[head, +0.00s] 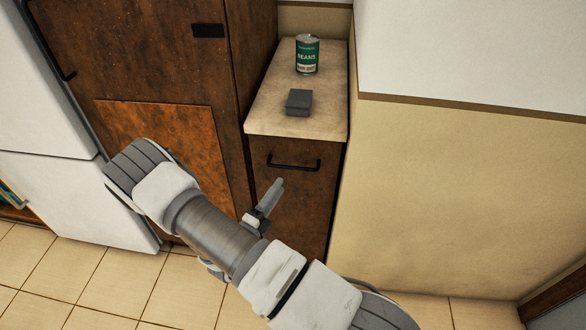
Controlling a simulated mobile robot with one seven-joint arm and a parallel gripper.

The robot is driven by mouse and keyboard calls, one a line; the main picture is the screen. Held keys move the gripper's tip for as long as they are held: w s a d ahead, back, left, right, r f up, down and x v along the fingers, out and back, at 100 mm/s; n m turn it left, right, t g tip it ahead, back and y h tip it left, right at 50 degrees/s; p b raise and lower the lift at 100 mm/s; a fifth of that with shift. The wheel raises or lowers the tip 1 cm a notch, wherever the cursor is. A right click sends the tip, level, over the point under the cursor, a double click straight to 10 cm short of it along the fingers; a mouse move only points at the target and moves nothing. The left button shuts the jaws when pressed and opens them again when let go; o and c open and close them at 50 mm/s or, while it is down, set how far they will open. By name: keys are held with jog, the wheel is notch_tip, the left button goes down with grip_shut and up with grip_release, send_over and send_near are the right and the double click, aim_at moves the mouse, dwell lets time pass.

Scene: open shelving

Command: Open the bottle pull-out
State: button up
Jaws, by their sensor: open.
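The bottle pull-out (317,198) is a narrow dark brown front below a beige counter, with a black bar handle (293,165) near its top. It looks shut, flush under the counter. My gripper (274,190) is in front of the pull-out, below and left of the handle in the picture, and looks apart from it. It is open and holds nothing that I can see. My arm hides the lower left part of the pull-out front.
A green can of beans (307,55) and a small dark grey box (299,102) stand on the counter (262,117). A tall brown cabinet (150,60) and a white fridge (75,195) are to the left. A beige wall (440,190) is close on the right. Tiled floor (60,280) is clear.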

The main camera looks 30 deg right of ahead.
aim_at(293, 167)
jog(key=b+x, duration=0.1)
jog(key=x, duration=0.8)
jog(key=shift+a, duration=0.1)
grip_shut()
dwell(1.1)
